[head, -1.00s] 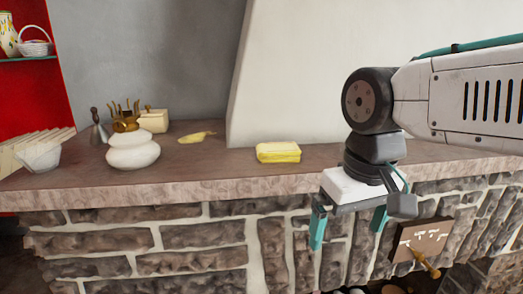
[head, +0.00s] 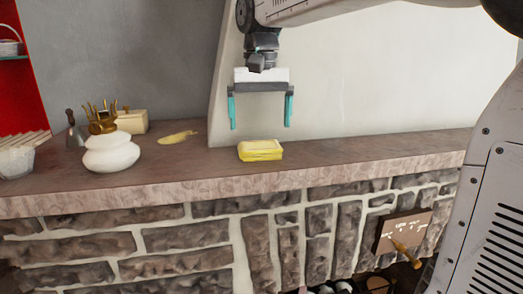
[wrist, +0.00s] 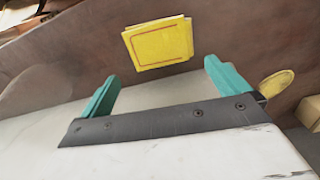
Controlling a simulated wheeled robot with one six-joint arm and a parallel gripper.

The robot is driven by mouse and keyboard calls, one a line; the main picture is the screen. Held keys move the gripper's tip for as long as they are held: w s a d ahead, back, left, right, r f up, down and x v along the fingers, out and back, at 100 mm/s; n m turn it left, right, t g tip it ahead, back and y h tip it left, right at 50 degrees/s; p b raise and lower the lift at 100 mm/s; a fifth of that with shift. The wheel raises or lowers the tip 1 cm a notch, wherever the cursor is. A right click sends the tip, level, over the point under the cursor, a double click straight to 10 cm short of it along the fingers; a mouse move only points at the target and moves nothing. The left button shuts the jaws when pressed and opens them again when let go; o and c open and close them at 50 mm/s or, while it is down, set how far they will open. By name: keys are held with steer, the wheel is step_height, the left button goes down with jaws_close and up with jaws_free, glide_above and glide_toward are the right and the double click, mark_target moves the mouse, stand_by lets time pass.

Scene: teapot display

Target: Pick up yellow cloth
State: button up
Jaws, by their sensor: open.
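The yellow cloth (head: 261,150) is a folded block lying on the stone ledge (head: 350,160), close to its front edge. It also shows in the wrist view (wrist: 158,43), beyond the fingertips, with a thin red line on its face. My gripper (head: 260,126) is open and empty, pointing down above the cloth with a gap between them in the head view. In the wrist view its two teal fingers (wrist: 158,82) stand wide apart, and the cloth appears roughly between and beyond them.
A white pot (head: 111,153), a container with brass tools (head: 102,125), a dark bell-shaped item (head: 75,132) and a cream box (head: 132,121) stand at left. A flat yellow item (head: 178,137) lies behind. A pale wall (head: 390,80) rises behind the ledge. A wooden plaque (head: 403,232) hangs below.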

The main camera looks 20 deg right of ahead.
mark_target(260, 142)
step_height(260, 142, down, 5)
steer(key=shift+a+f, duration=0.1)
steer(key=shift+f, duration=0.05)
steer(key=c, duration=1)
steer(key=shift+r, duration=0.8)
steer(key=shift+s+r, duration=0.2)
steer(key=shift+r, duration=0.95)
steer(key=s+a, duration=0.1)
steer(key=s, duration=0.4)
steer(key=s+a, duration=0.1)
steer(key=s, duration=0.4)
steer(key=s+a+r, duration=0.1)
steer(key=s, duration=0.4)
steer(key=shift+s+r, duration=0.1)
steer(key=shift+s, duration=0.15)
